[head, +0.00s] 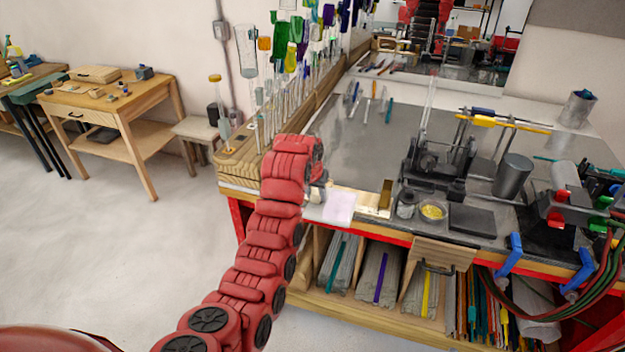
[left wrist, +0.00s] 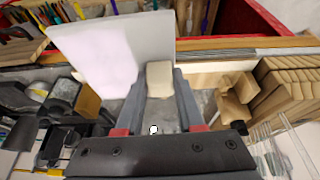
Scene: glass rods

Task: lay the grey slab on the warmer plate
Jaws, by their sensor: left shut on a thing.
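The pale grey slab (head: 340,208) shows flat near the bench's front edge, with a bright pinkish patch; it fills the upper left of the left wrist view (left wrist: 110,50). My left gripper (head: 319,190) is beside it at its left. In the left wrist view, its fingers (left wrist: 160,85) are closed on a beige block (left wrist: 160,78) that appears joined to the slab's edge. I cannot tell whether the slab is clear of the bench. A dark flat plate (head: 472,220), which looks like the warmer plate, lies to the right. My right gripper is not in view.
A dark jar (head: 405,204) and a dish of yellow bits (head: 432,212) stand between slab and dark plate. A brass-coloured block (head: 386,194) is close to the slab's right. Tall glass rods (head: 262,110) stand in a wooden rack at the left. The grey bench top behind is mostly clear.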

